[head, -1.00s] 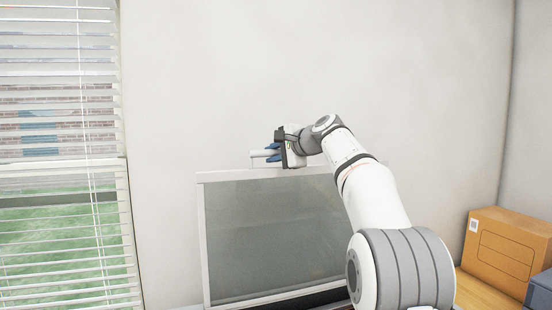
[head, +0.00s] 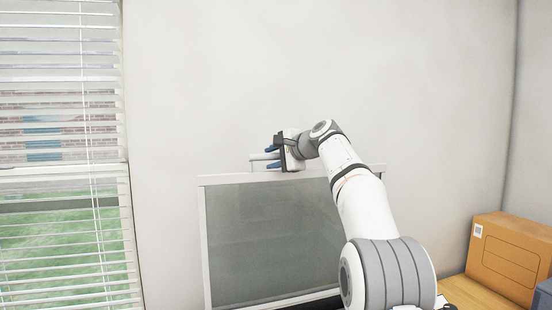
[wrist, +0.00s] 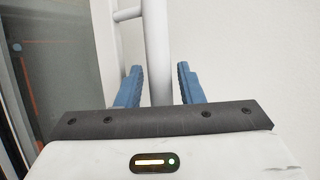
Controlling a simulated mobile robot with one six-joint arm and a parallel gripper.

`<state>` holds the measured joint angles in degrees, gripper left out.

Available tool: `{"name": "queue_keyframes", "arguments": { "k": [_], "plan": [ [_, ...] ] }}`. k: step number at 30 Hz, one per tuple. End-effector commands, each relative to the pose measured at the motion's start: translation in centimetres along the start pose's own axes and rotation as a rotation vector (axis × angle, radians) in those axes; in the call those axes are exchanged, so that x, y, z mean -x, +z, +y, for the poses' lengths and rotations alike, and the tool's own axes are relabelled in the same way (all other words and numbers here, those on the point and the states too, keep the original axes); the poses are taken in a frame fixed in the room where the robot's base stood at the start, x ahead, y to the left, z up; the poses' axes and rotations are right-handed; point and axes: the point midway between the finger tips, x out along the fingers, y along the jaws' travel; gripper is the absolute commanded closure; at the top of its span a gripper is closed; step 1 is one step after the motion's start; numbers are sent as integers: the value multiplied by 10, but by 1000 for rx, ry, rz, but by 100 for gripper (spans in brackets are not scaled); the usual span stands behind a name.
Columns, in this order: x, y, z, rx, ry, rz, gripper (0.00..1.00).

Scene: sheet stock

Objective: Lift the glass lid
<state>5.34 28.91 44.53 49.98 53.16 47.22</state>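The glass lid (head: 268,240) stands raised, close to upright, in the head view, its grey pane in a white frame. Its white bar handle (head: 257,157) runs along the top edge and also shows in the wrist view (wrist: 157,45). My gripper (head: 271,158) is at the handle, with its blue fingers on either side of the bar. In the wrist view the fingers (wrist: 158,84) are apart, with a narrow gap between each finger and the bar. My arm hides the lid's right side.
A cardboard box (head: 510,258) sits on a wooden surface at the right, with a blue-grey object (head: 543,297) beside it. A window with blinds (head: 65,150) is at the left. The pale wall behind the lid is bare.

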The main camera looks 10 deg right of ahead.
Motion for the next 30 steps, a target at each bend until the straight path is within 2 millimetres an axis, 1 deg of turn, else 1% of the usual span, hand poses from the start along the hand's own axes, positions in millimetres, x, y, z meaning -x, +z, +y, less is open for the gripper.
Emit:
{"name": "queue_keyframes", "arguments": {
  "k": [3,8,11,14,21,24,27,30],
  "plan": [
    [0,0,0,0,0,-1,59],
    [0,0,0,0,0,-1,59],
    [4,0,0,0,-1,0,59],
    [16,0,1,2,-3,1,59],
    [56,0,2,1,-2,1,59],
    [68,-1,1,0,-2,1,59],
    [75,0,0,1,-1,-1,59],
    [77,0,0,0,0,-1,59]
  ]
}}
